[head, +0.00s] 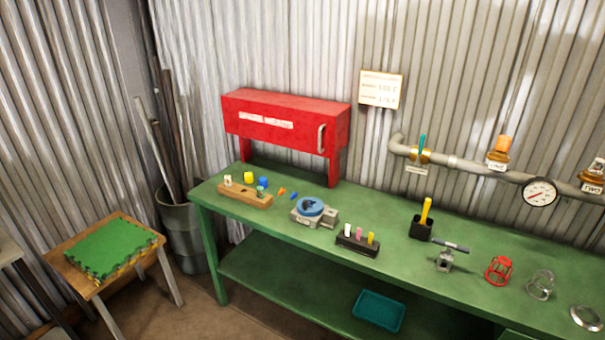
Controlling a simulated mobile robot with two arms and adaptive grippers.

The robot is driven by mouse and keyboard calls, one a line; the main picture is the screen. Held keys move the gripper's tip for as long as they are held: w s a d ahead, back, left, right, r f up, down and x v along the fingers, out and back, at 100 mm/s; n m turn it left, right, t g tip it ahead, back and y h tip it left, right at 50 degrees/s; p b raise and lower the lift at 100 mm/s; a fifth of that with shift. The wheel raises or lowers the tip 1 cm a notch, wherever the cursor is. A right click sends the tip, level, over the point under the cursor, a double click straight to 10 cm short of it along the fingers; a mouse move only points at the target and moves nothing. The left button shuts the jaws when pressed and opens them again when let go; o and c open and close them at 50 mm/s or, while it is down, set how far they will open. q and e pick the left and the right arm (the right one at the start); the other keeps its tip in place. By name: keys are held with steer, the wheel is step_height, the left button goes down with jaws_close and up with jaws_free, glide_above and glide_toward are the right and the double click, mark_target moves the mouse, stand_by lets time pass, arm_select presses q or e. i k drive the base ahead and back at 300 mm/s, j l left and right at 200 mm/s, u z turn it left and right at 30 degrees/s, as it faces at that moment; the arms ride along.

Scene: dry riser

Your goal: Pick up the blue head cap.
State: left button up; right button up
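A small blue cap-like cylinder (263,181) stands at the left end of the green workbench (390,262). It is beside a similar yellow one (249,177), behind a wooden block (240,197) that holds small parts. A larger round blue piece (311,206) sits on a grey metal base to the right, and a slim blue piece (294,196) lies between them. The small cylinder best fits the blue head cap, though the view is too small to be certain. Neither of my grippers shows in the head view.
A red cabinet (270,125) on legs stands behind the caps. A dark holder (357,245) with coloured pieces, a black cup (421,227), a small clamp (444,260) and a red cage (498,270) stand rightward. A stool (150,262) is at left.

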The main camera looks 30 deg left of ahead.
mark_target(262, 180)
steer(key=i+j, duration=0.15)
steer(key=j, duration=0.35)
steer(key=i+j+z, duration=0.15)
steer(key=j, duration=0.9)
steer(key=i+j+z, duration=0.15)
steer(key=j, duration=0.4)
